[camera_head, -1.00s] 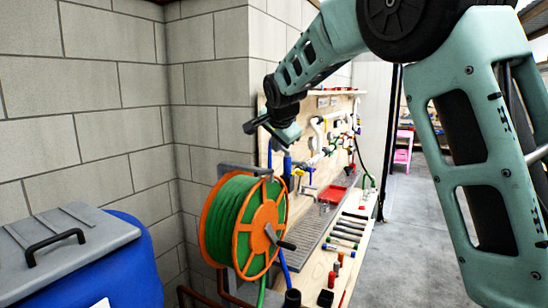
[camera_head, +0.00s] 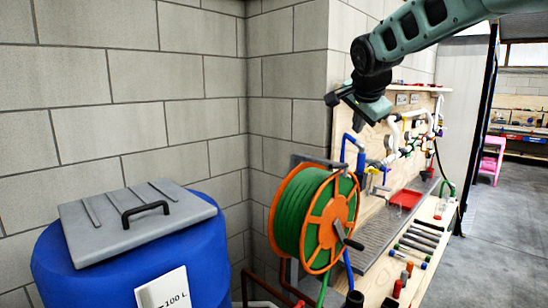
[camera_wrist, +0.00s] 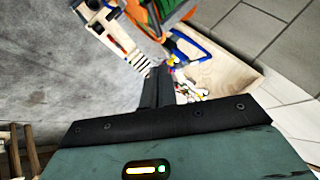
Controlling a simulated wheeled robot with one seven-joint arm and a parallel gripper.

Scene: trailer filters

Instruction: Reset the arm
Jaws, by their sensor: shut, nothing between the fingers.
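My gripper (camera_head: 334,98) hangs in the air at the end of my green arm, in the upper middle of the head view. It is above the hose reel and apart from it. In the wrist view its dark fingers (camera_wrist: 157,88) are together, with nothing held between them. The arm reaches in from the upper right, bent down at the wrist.
An orange reel with green hose (camera_head: 300,215) stands beside a wooden workbench (camera_head: 425,270) with tools and a red tray (camera_head: 405,199). A blue barrel (camera_head: 200,262) with a grey lid (camera_head: 95,235) is at left. Block walls stand behind. Grey floor (camera_head: 500,240) is open at right.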

